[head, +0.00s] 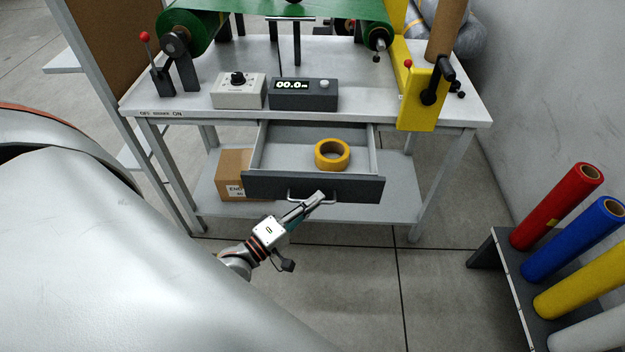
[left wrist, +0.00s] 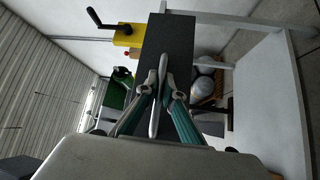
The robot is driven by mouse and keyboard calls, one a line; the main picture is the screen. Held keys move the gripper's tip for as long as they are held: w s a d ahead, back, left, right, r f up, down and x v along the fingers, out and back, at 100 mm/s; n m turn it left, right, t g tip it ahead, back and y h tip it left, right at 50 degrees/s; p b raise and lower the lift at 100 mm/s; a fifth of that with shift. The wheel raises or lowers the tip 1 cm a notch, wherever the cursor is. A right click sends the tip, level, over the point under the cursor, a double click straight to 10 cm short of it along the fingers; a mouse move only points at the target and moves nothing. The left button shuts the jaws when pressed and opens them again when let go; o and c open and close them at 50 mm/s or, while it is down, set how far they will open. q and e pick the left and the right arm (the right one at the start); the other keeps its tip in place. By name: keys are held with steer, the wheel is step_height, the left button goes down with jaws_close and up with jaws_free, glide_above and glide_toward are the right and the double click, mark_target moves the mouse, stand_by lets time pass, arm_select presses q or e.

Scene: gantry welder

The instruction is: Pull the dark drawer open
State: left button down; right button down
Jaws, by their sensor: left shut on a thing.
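The dark drawer (head: 350,189) under the grey worktable stands pulled out toward me, and its inside shows. A roll of yellow tape (head: 332,154) lies in it toward the right. A pale bar handle (head: 298,196) is on the dark front. My left gripper (head: 316,198) is at the handle, its fingers shut on it. In the left wrist view the drawer front (left wrist: 172,60) is ahead of the fingers, and the handle (left wrist: 156,98) passes between the two fingertips (left wrist: 156,88). My right gripper is in neither view.
The worktable (head: 190,103) carries a white control box (head: 238,96), a dark display box (head: 305,97) and a green roll (head: 195,28). A cardboard box (head: 234,165) stands on the lower shelf. Coloured rolls (head: 555,208) lie on a rack at right. The floor before the drawer is clear.

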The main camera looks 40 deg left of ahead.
arm_select(q)
steer(key=shift+s+d, duration=0.35)
steer(key=shift+s, duration=0.2)
steer(key=shift+s+d, duration=0.3)
steer(key=shift+s, duration=0.25)
steer(key=c, duration=2.2)
jaws_free()
steer(key=shift+o, duration=0.2)
steer(key=shift+s, duration=0.15)
steer(key=v, duration=1.1)
steer(key=shift+s, duration=0.35)
steer(key=shift+f, duration=0.1)
